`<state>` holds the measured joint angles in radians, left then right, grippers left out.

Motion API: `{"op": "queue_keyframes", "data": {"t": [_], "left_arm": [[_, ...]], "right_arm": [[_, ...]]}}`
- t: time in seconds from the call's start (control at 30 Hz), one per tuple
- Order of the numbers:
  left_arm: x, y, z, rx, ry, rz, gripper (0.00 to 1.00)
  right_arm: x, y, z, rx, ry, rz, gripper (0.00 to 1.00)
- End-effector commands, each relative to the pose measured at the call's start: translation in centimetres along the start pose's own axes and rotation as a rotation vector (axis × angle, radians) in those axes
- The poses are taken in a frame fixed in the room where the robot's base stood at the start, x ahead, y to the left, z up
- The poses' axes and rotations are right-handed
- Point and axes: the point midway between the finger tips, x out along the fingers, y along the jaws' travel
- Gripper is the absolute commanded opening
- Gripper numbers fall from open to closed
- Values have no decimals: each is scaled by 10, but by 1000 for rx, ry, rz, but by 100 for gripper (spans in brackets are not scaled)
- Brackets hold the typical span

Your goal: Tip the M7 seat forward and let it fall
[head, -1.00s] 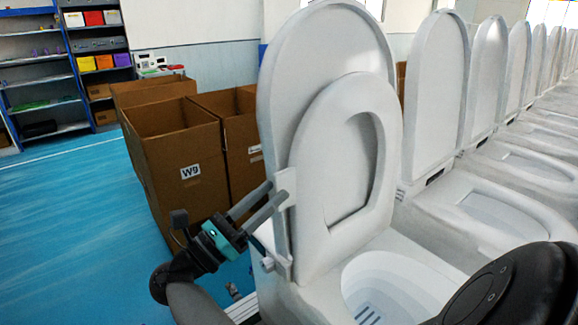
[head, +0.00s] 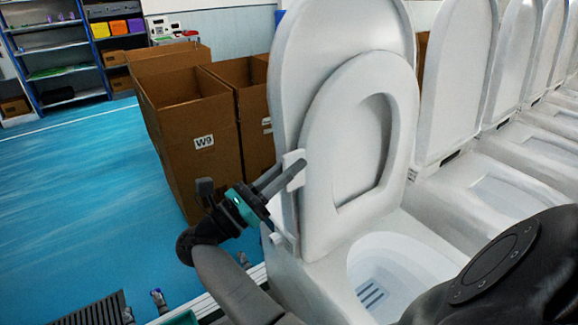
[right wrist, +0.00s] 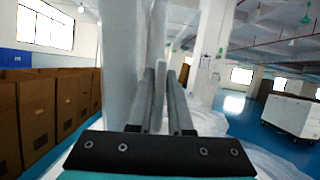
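The nearest toilet has its seat (head: 403,140) upright, leaning against the raised lid (head: 330,25). The bowl (head: 400,262) below is uncovered. I see no M7 label. My left gripper is not in view.
More toilets with raised lids (head: 458,80) stand in a row to the right. Open cardboard boxes (head: 190,130), one marked W9, stand behind on the left. Shelves (head: 45,50) are at the back left. Blue floor (head: 80,210) is clear on the left.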

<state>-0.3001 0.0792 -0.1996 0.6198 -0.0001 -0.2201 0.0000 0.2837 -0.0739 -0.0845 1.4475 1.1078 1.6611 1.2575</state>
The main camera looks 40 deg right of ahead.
Motion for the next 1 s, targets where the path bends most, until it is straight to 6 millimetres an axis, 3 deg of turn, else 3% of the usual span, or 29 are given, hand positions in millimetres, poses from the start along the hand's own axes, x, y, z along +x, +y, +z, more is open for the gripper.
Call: {"op": "queue_keyframes", "data": {"t": [0.13, 1.0], "left_arm": [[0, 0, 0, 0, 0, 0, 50], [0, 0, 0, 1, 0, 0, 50]], "right_arm": [[0, 0, 0, 0, 0, 0, 0], [0, 0, 1, 1, 0, -1, 0]]}}
